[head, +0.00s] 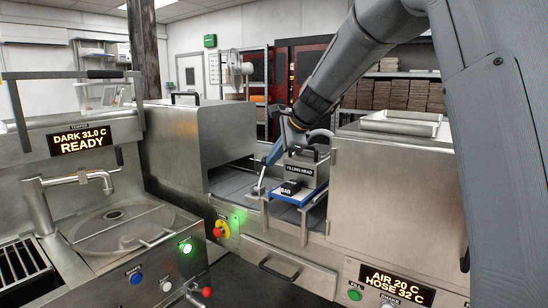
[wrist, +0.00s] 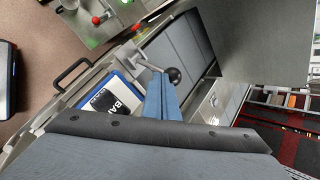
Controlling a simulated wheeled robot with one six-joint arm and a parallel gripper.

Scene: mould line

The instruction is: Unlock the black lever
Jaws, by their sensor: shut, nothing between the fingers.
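The black lever shows in the wrist view as a round black knob (wrist: 173,75) on a thin metal rod, beside the conveyor opening. My gripper (wrist: 160,80) has its blue fingers together and empty, with the tips close to the left of the knob. I cannot tell whether they touch it. In the head view my gripper (head: 267,160) reaches down beside the filling head (head: 301,170). A thin metal rod (head: 260,181) stands just below the fingertips there; its knob is not clear in that view.
A blue-edged tray with a black BAR label (head: 290,188) sits beside the lever. A metal tunnel housing (head: 200,140) stands left and a steel cabinet (head: 390,180) right. A red stop button (head: 221,228) and a drawer handle (head: 279,271) are in front.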

